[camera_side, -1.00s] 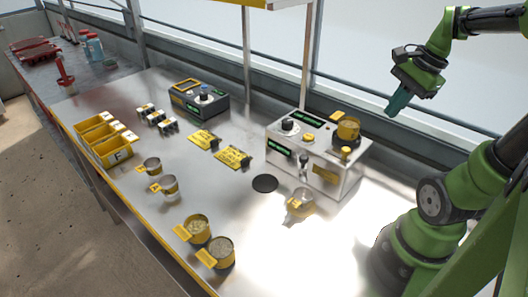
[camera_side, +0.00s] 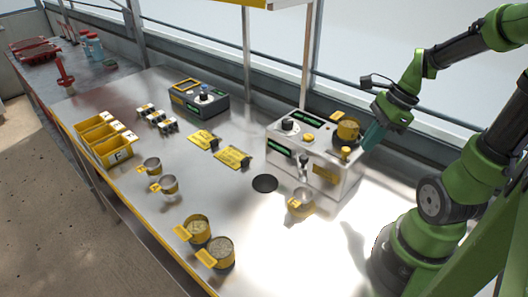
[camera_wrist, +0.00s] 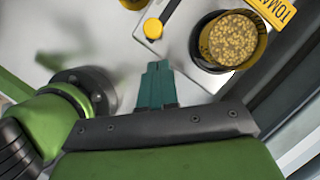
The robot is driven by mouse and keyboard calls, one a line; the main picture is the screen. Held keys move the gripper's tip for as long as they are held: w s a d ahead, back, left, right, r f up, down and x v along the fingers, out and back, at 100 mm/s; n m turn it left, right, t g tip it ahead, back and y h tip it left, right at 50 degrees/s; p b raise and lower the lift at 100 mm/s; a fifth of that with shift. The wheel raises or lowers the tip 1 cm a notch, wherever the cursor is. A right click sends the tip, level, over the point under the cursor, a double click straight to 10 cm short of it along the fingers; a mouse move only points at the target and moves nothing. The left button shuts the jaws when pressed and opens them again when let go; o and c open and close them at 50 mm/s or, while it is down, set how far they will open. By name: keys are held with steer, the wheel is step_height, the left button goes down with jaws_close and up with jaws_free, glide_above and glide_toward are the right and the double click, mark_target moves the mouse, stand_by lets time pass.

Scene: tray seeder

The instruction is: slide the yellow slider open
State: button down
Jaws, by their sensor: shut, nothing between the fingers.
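The seeder machine (camera_side: 318,160) is a silver box with dials and small displays on the steel bench. A yellow round knob (camera_side: 346,152), which looks like the slider, sits at its right front top edge. In the wrist view the yellow knob (camera_wrist: 153,29) lies just beyond my fingertips, beside a narrow metal strip. My gripper (camera_side: 370,145) is shut and empty, with its teal fingers pointing down just right of the machine. Its fingers (camera_wrist: 158,68) show a gap from the knob in the wrist view. I cannot tell their exact height.
A yellow hopper (camera_side: 348,129) of seeds stands on the machine behind the knob; its seeds (camera_wrist: 232,38) show in the wrist view. A clear cup with a yellow tag (camera_side: 300,204) stands in front. Seed cups, yellow bins (camera_side: 112,151) and a second device (camera_side: 198,100) lie left.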

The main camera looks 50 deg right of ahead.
mark_target(346, 132)
steer(key=shift+w+a, duration=0.75)
steer(key=shift+a, duration=0.05)
steer(key=w, duration=0.4)
steer(key=shift+w, duration=0.2)
